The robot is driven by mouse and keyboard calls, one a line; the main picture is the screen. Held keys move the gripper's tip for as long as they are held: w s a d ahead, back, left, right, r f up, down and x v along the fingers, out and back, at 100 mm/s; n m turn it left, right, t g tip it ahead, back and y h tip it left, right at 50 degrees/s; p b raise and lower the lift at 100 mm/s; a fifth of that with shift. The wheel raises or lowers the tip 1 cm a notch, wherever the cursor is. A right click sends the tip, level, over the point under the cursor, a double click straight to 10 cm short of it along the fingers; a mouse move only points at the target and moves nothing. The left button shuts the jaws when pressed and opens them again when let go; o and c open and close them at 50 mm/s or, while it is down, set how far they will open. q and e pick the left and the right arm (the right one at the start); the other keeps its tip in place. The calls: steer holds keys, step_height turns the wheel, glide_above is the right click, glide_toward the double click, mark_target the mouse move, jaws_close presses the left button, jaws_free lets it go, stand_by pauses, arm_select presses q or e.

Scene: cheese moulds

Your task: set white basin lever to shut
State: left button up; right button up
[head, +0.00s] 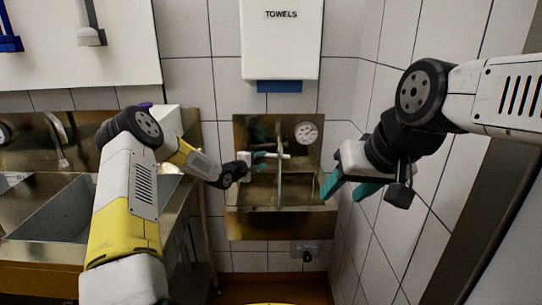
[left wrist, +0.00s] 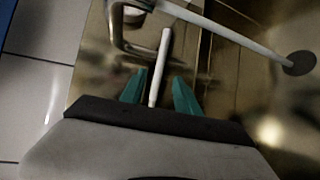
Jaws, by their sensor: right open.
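The white lever (left wrist: 160,65) is a slim rod at the small metal wall basin (head: 275,221). In the left wrist view its near end lies between my left gripper's teal fingers (left wrist: 160,92), with a gap on each side. In the head view my left gripper (head: 262,160) is at the left of the basin, and a white rod (head: 278,156) shows just beyond its fingers. The left fingers are apart, not clamped on the lever. My right gripper (head: 350,187) is open and empty, right of the basin.
A towel dispenser (head: 281,40) hangs above. A large metal sink (head: 60,212) stands at left. The tiled wall (head: 375,225) is close on the right.

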mark_target(272, 156)
arm_select(q)
steer(key=x, duration=0.7)
steer(key=shift+c, duration=0.2)
steer(key=shift+s, duration=0.1)
jaws_close()
steer(key=shift+f, duration=0.1)
stand_by(1.0)
